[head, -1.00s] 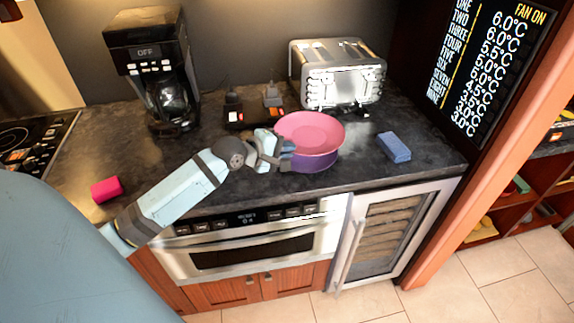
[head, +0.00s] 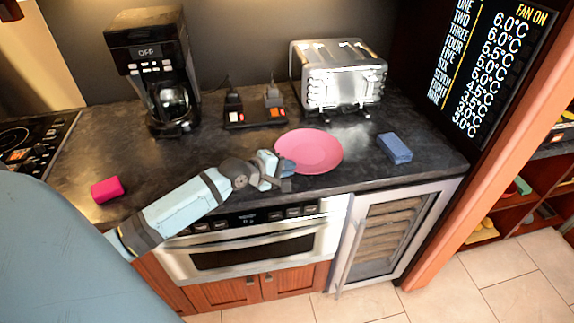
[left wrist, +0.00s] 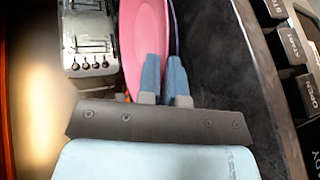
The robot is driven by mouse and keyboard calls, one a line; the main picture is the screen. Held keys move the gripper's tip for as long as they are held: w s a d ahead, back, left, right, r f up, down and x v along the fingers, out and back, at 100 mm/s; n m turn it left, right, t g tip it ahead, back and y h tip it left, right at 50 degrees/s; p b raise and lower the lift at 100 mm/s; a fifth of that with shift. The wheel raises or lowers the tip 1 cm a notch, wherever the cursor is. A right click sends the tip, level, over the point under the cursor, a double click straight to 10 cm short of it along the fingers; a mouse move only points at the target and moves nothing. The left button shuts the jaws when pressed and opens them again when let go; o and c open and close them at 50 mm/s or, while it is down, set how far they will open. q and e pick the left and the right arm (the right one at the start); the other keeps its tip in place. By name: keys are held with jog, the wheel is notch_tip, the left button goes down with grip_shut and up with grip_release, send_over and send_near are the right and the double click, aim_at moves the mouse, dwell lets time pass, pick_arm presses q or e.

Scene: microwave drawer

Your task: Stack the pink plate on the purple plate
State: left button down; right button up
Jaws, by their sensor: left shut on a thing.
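The pink plate (head: 312,151) is low over the counter in the head view, in front of the toaster. My left gripper (head: 284,171) is shut on its near left rim. In the left wrist view the pink plate (left wrist: 142,40) reaches down to the fingers of my left gripper (left wrist: 163,75). A thin strip of the purple plate (left wrist: 174,28) shows close beside it there. In the head view the purple plate is hidden under the pink one. I cannot tell whether the two plates touch. My right gripper is not in view.
A silver toaster (head: 340,75) stands behind the plates and a blue block (head: 394,148) lies to their right. A coffee maker (head: 155,70) and a pink block (head: 106,189) are at the left. The counter between is clear.

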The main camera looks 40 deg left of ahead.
pick_arm(q)
jog(key=shift+f, duration=0.25)
jog(key=c, duration=1.3)
grip_release()
